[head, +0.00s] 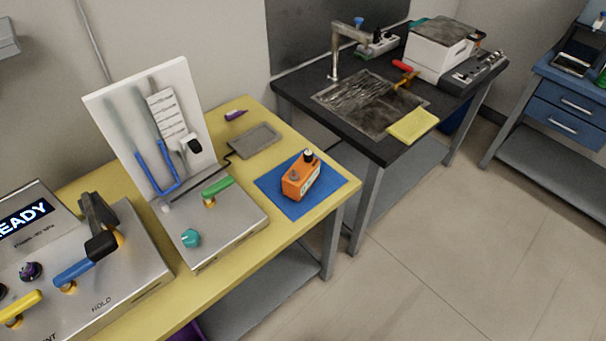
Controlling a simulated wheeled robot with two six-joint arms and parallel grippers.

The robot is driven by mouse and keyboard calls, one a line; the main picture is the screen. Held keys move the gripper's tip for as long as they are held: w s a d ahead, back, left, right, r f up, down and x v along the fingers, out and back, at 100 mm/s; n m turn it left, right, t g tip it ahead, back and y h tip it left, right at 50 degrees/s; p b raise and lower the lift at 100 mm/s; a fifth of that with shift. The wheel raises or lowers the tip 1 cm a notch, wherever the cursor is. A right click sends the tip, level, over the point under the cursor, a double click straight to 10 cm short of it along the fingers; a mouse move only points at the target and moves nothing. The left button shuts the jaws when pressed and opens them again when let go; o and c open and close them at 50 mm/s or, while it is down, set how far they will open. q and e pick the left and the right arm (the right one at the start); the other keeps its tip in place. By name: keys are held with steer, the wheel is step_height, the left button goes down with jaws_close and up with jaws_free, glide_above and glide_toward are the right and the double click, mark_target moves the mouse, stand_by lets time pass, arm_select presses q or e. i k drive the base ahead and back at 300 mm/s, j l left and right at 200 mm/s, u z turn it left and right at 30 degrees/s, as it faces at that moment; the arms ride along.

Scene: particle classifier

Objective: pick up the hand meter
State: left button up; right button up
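An orange box-shaped device with a dark knob on top, which looks like the hand meter (300,179), sits on a blue mat (328,186). The mat lies at the right end of the yellow table (205,293). The meter stands upright and nothing touches it except the mat. Neither of my grippers shows in the head view.
Left of the mat stands a metal unit (235,226) with a white upright panel and a green handle. A grey pad (254,141) lies behind. A console reading READY (25,222) is far left. A black sink bench (300,92) stands behind right. Floor is clear at right.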

mark_target(297, 181)
steer(key=i+l+u, duration=0.1)
steer(key=u, duration=0.85)
steer(key=l+u, duration=0.25)
steer(key=l, duration=0.35)
steer(key=l+u, duration=0.3)
steer(key=l, duration=0.35)
steer(key=l+u, duration=0.25)
steer(key=l, duration=0.35)
steer(key=k+l+u, duration=0.25)
steer(key=l, duration=0.3)
steer(key=i+l, duration=0.05)
